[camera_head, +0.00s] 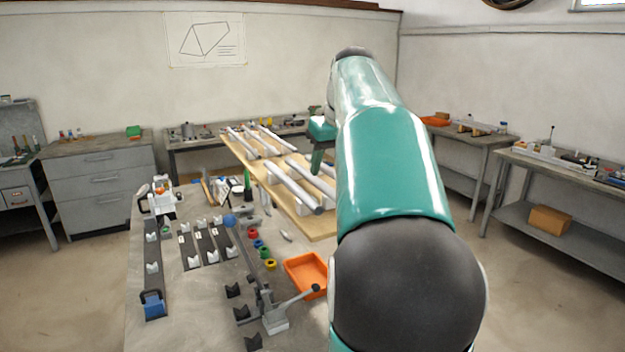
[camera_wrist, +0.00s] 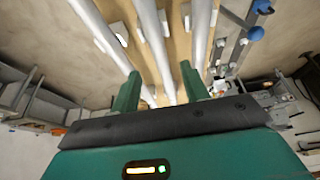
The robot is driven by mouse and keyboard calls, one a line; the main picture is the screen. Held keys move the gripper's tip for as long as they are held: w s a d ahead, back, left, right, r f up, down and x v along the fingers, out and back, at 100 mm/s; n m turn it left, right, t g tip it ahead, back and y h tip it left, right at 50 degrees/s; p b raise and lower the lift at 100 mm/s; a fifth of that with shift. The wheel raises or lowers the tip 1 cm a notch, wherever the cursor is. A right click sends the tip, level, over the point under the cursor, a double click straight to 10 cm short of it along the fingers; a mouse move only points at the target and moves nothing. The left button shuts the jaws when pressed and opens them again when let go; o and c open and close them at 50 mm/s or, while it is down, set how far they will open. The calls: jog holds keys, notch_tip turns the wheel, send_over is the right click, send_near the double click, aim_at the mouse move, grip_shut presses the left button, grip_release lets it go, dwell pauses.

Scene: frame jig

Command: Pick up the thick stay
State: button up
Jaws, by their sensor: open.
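Several pale grey tubes lie on white rests on a wooden board; I cannot tell for sure which is the thick stay. In the head view the nearer tubes (camera_head: 292,186) slope across the board's near half. My gripper (camera_head: 317,173) is over that half, pointing down, partly hidden behind my arm. In the wrist view my gripper (camera_wrist: 160,85) is open and empty. Its two green fingers appear on either side of a middle tube (camera_wrist: 157,45), with a tube to the left (camera_wrist: 98,30) and one to the right (camera_wrist: 201,30). Contact is not visible.
The wooden board (camera_head: 322,229) overhangs the grey bench. An orange tray (camera_head: 306,273), coloured rings (camera_head: 258,244), V-blocks on dark rails (camera_head: 206,244) and a lever clamp (camera_head: 277,315) stand on the bench. Farther tubes (camera_head: 277,138) lie on the board's far half.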

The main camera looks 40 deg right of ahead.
aim_at(322, 181)
jog(key=x, duration=0.5)
jog(key=shift+w+r, duration=0.1)
grip_shut()
